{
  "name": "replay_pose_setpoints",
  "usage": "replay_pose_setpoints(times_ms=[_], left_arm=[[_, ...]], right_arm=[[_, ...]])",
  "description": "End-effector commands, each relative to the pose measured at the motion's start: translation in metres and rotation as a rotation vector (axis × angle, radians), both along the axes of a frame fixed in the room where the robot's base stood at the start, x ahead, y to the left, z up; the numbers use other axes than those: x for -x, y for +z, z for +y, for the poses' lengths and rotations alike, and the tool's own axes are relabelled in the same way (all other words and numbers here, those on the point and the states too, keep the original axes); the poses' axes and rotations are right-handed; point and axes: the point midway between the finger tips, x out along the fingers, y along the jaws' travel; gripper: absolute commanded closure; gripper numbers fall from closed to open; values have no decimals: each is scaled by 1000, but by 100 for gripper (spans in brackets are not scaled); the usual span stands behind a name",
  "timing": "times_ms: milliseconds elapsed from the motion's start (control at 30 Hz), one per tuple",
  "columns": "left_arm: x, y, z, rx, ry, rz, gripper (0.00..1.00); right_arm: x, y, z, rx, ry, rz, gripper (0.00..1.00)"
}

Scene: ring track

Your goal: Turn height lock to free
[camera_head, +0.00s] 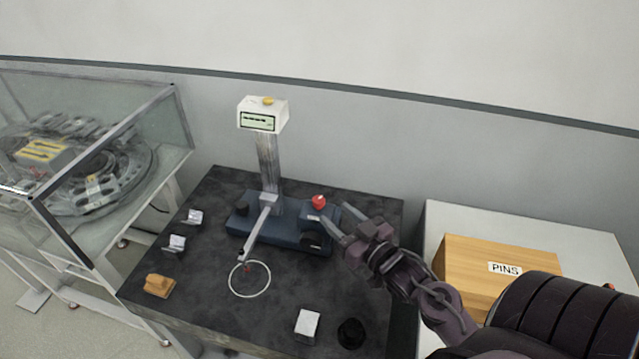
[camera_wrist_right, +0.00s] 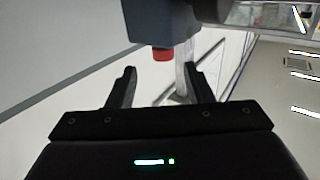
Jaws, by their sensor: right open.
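A height gauge stands on the dark table, with a blue base (camera_head: 286,226), a grey column (camera_head: 267,160) and a white display head (camera_head: 262,114). A red knob (camera_head: 319,202) sits at the right of the base, with black knobs (camera_head: 242,208) at its left and front right. I cannot tell which knob is the height lock. My right gripper (camera_head: 329,221) is open and empty, at the right end of the base beside the red knob. In the right wrist view a red knob (camera_wrist_right: 162,54) shows beyond and between the open fingertips (camera_wrist_right: 160,72), apart from them. My left gripper is out of view.
The dark table (camera_head: 205,285) holds a white ring mark (camera_head: 249,279), several small white blocks (camera_head: 307,324), an orange-brown block (camera_head: 159,285) and a black round piece (camera_head: 351,333). A wooden PINS box (camera_head: 465,262) stands right. A glass-walled machine (camera_head: 110,160) stands left.

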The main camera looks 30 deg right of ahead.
Motion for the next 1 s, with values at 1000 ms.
replay_pose_setpoints(times_ms=[1000], left_arm=[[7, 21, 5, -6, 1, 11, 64]], right_arm=[[-77, 0, 5, -1, 1, -1, 61]])
